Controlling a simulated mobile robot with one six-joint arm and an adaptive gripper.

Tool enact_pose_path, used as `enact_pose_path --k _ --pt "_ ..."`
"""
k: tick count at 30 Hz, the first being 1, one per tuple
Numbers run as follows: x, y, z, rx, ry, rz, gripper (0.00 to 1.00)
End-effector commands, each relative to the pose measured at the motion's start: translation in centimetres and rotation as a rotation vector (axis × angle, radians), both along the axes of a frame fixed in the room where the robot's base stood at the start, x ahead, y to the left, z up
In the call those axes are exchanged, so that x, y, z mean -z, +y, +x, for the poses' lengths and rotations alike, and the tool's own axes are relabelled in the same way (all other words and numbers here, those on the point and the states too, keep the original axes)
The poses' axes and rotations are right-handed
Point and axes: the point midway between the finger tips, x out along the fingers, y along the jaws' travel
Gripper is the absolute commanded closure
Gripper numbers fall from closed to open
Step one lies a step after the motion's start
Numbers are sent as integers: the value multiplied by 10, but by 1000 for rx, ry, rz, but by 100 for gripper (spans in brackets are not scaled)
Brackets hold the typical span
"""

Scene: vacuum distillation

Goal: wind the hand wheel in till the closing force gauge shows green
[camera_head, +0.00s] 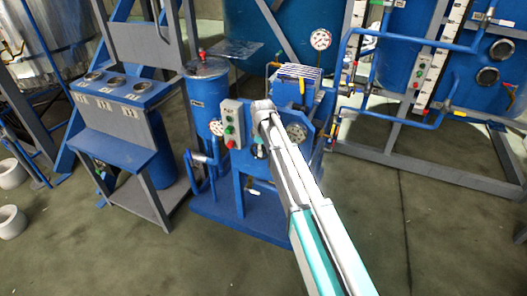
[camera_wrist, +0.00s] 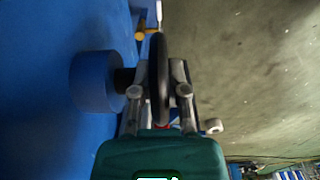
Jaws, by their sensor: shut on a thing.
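The hand wheel (camera_wrist: 158,62) shows in the wrist view as a dark, thick rim seen nearly edge-on. A dark shaft joins it to a blue round boss (camera_wrist: 92,82) on its left. My gripper (camera_wrist: 159,92) has one grey finger on each side of the rim and is shut on it.
A grey control box (camera_head: 233,124) with red and green buttons stands just left of my arm. Another dial (camera_head: 320,39) sits higher up. A blue bench (camera_head: 118,92) with cups is at left, and a framed blue tank (camera_head: 405,55) at right. The floor in front is clear.

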Motion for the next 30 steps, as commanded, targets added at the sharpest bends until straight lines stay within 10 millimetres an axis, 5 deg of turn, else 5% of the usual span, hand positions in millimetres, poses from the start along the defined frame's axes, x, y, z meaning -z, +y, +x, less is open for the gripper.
enact_pose_path --k 22,23,24,27,30 --pt "2 0 -6 -3 -67 213 100" --pt "2 0 -6 -3 -67 213 75" --pt "3 0 -6 -3 -66 212 67" --pt "2 -1 -5 -3 -68 211 49" --pt "2 -1 -4 -2 -70 211 46"
